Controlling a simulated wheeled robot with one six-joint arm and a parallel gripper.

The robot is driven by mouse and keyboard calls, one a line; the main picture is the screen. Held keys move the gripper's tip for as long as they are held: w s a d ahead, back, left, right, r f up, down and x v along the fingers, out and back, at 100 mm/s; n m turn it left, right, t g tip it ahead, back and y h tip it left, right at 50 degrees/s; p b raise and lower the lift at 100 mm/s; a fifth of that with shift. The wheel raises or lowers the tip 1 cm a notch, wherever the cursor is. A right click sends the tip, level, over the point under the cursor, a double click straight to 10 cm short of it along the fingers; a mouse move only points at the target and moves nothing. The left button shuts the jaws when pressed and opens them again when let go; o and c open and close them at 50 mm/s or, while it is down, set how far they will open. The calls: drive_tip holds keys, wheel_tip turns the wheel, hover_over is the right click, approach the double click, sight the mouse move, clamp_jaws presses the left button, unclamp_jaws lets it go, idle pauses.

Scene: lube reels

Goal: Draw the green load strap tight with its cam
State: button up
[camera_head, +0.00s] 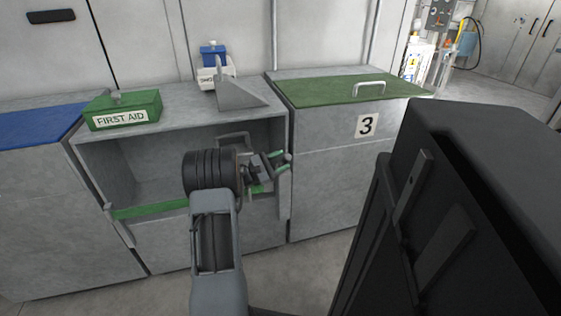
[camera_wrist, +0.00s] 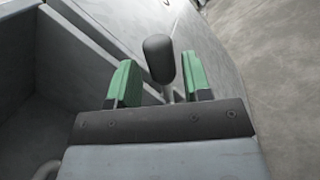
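The green load strap (camera_head: 150,210) runs across the front of an open grey bay, from a fitting at the left post. My arm hides its middle; a short green piece shows near the right post. My gripper (camera_head: 278,163) is at the right post of the bay. In the wrist view my gripper (camera_wrist: 161,84) is open, with green pads on its fingers. A dark rounded knob (camera_wrist: 160,58) on a grey stem, apparently the cam's lever, stands between or just beyond the fingertips, with a gap on both sides. The cam's body is mostly hidden in the head view.
A green first aid box (camera_head: 123,110), a blue-and-white item (camera_head: 213,65) and a grey wedge (camera_head: 238,92) sit on the counter above the bay. A green-lidded bin marked 3 (camera_head: 350,90) adjoins on the right. Floor is open in front.

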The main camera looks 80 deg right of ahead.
drive_tip(key=shift+o, duration=0.8)
drive_tip(key=shift+s, duration=0.25)
drive_tip(key=p+v, duration=0.3)
drive_tip(key=v, duration=1)
drive_tip(key=shift+w, duration=0.3)
drive_tip(key=shift+a, duration=0.2)
drive_tip(key=w+a+r+t+y+p, duration=0.2)
drive_tip(key=w+a+r+t+p, duration=0.25)
drive_tip(key=a+r+p, duration=0.55)
drive_tip(key=w+a+r+t+y+p, duration=0.1)
drive_tip(key=w+a+r+t+p, duration=0.45)
drive_tip(key=r, duration=0.55)
drive_tip(key=a+r+t+y+p, duration=0.2)
drive_tip(key=a+r+p, duration=0.4)
drive_tip(key=a, duration=0.4)
drive_tip(key=w+a+r+t+y+p, duration=0.1)
drive_tip(key=a+r+t+y+p, duration=0.2)
drive_tip(key=a, duration=0.8)
drive_tip(key=w+a+r+n+t+y+p, duration=0.1)
drive_tip(key=a+r+t+y+p, duration=0.1)
drive_tip(key=a+r+t+p, duration=0.4)
drive_tip(key=a+r+p, duration=0.2)
drive_tip(key=a+r, duration=0.2)
drive_tip(key=a, duration=0.1)
drive_tip(key=shift+w+r+y+p, duration=0.2)
drive_tip(key=shift+r+y+p, duration=0.1)
drive_tip(key=shift+p, duration=0.1)
